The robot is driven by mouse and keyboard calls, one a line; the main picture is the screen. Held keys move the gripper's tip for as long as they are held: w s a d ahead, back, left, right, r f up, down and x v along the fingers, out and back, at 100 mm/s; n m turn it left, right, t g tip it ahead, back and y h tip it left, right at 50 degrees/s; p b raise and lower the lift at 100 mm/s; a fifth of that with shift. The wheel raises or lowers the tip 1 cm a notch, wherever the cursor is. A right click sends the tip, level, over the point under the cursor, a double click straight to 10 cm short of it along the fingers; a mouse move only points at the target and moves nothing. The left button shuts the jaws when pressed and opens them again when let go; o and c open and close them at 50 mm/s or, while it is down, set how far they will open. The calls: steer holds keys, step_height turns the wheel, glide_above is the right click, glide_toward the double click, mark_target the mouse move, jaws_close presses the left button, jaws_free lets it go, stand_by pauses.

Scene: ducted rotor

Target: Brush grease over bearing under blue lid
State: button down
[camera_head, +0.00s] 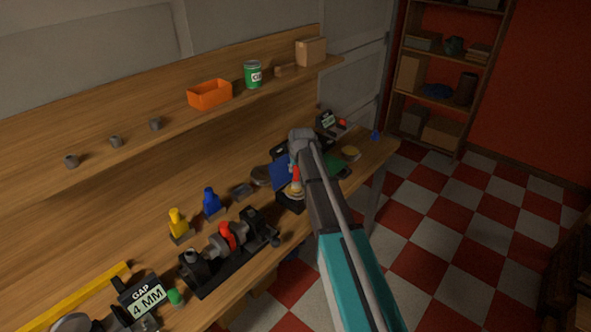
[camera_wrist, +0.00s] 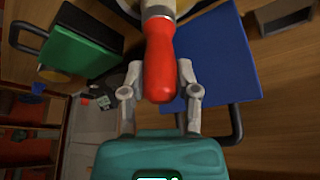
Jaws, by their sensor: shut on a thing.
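My gripper (camera_wrist: 160,78) is shut on the red handle of a brush (camera_wrist: 159,60), with one finger on each side. The brush's pale ferrule points to the top edge of the wrist view, over a dark round part (camera_wrist: 105,8); its bristle tip is cut off there. The blue lid (camera_wrist: 208,60), with a black handle, lies right of the brush. In the head view the blue lid (camera_head: 281,172) looks tilted up beside a dark housing (camera_head: 291,201), and the brush (camera_head: 296,174) stands over that housing. I cannot tell whether bristles touch the bearing.
A green lid (camera_wrist: 88,45) with a black handle is at left in the wrist view. A bench fixture with a red part (camera_head: 228,237), a blue bottle (camera_head: 211,202) and a yellow bottle (camera_head: 178,225) stand nearer on the bench. A shelf with an orange bin (camera_head: 210,94) runs above.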

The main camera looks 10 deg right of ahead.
steer(key=shift+w+d, duration=0.55)
steer(key=shift+d, duration=0.2)
steer(key=shift+w+d, duration=0.5)
steer(key=shift+d, duration=0.2)
steer(key=shift+a, duration=0.1)
steer(key=shift+s+a, duration=0.6)
steer(key=shift+a, duration=0.2)
steer(key=shift+s+a, duration=0.6)
steer(key=shift+a, duration=0.15)
steer(key=shift+s+a, duration=0.65)
steer(key=shift+a, duration=0.2)
steer(key=shift+s+a, duration=0.65)
steer(key=shift+a, duration=0.2)
